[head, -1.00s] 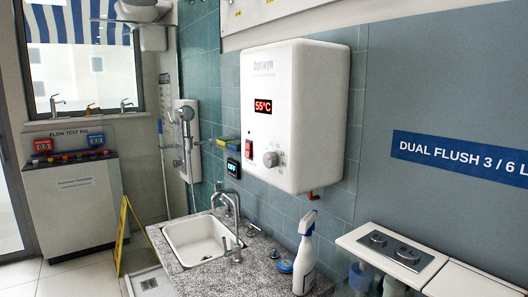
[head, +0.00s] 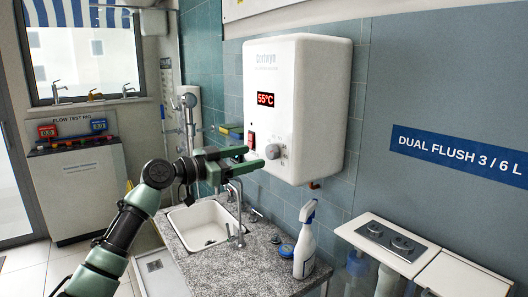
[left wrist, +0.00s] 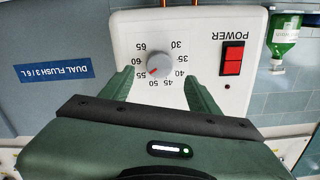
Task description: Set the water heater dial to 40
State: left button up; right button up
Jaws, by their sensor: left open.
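The white water heater (head: 310,90) hangs on the tiled wall, and its red display (head: 265,99) reads 55°C. Its grey dial (head: 275,151) sits low on the front. In the left wrist view the picture is upside down; the dial (left wrist: 160,62) has its red mark toward 55 on a scale from 30 to 65. My left gripper (head: 250,159) is open in front of the heater's lower front. In the left wrist view its fingertips (left wrist: 158,82) lie on either side of the dial's lower part, with nothing clamped. My right gripper is not in view.
A red power switch (head: 250,140) is beside the dial; it also shows in the left wrist view (left wrist: 232,58). Below are a sink (head: 203,228) with a tap, a spray bottle (head: 305,245) and a granite counter (head: 265,262). A flush plate unit stands at right.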

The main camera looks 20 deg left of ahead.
aim_at(269, 153)
pick_arm(q)
jog(key=p+x, duration=0.1)
jog(key=x, duration=0.3)
jog(key=shift+w+d+r, duration=0.15)
jog(key=shift+d, duration=0.05)
jog(key=shift+w+d+p, duration=0.35)
jog(key=shift+w+p, duration=0.05)
jog(key=shift+w, duration=0.1)
grip_shut()
